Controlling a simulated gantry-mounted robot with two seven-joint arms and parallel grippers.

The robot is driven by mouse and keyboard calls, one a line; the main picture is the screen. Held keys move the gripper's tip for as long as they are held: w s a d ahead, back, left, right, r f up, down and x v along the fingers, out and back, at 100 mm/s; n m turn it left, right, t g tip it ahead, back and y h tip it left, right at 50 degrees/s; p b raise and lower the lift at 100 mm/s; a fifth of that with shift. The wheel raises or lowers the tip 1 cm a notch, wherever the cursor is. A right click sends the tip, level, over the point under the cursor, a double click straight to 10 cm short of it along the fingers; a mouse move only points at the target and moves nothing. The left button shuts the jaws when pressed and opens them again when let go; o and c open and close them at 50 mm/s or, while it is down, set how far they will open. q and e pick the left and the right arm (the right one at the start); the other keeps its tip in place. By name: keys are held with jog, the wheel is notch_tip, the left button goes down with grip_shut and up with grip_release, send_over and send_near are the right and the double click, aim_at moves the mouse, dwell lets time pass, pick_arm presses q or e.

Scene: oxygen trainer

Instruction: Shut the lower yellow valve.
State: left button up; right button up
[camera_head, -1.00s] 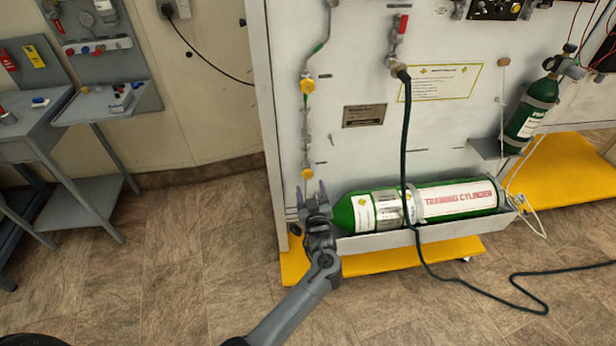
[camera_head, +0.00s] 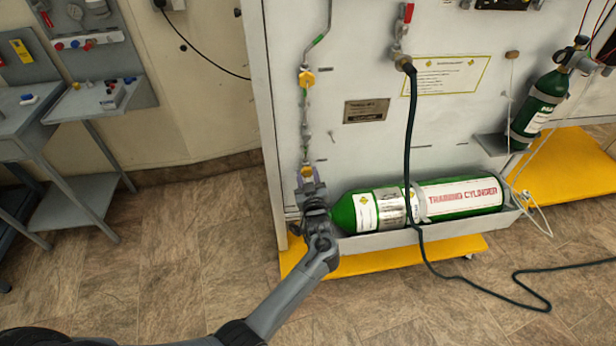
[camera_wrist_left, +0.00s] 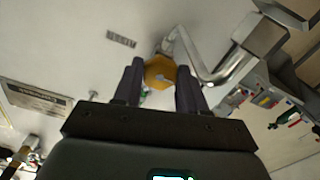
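The lower yellow valve (camera_head: 307,170) sits on the thin vertical pipe line on the white panel, left of the green training cylinder (camera_head: 343,214). My left gripper (camera_head: 309,181) is at this valve, coming from below. In the left wrist view the yellow knob (camera_wrist_left: 160,72) shows between the two dark fingertips of the left gripper (camera_wrist_left: 159,80). The fingers are apart, one on each side of the knob; I cannot tell whether either touches it. The upper yellow valve (camera_head: 306,79) is higher on the same line. My right gripper is not in view.
A dark hose (camera_head: 410,140) hangs from a red-handled valve (camera_head: 408,14) and runs over the cylinder to the floor. The cylinder lies in a grey tray (camera_head: 380,241) above a yellow base (camera_head: 400,260). Grey workbenches (camera_head: 70,105) stand at the left. The floor between is clear.

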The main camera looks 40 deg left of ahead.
pick_arm(q)
jog(key=shift+c, duration=1)
jog(key=shift+r+m+p, duration=0.25)
jog(key=shift+m+p, duration=1.05)
jog(key=shift+p, duration=0.15)
jog(key=m+p, duration=0.2)
jog(key=shift+f+m, duration=0.1)
jog(key=shift+m, duration=0.3)
jog(key=shift+f+m+p, duration=0.1)
jog(key=shift+m+p, duration=0.25)
jog(key=shift+m, duration=0.35)
jog(key=o, duration=1.1)
jog(key=shift+a, duration=0.1)
jog(key=shift+c, duration=0.2)
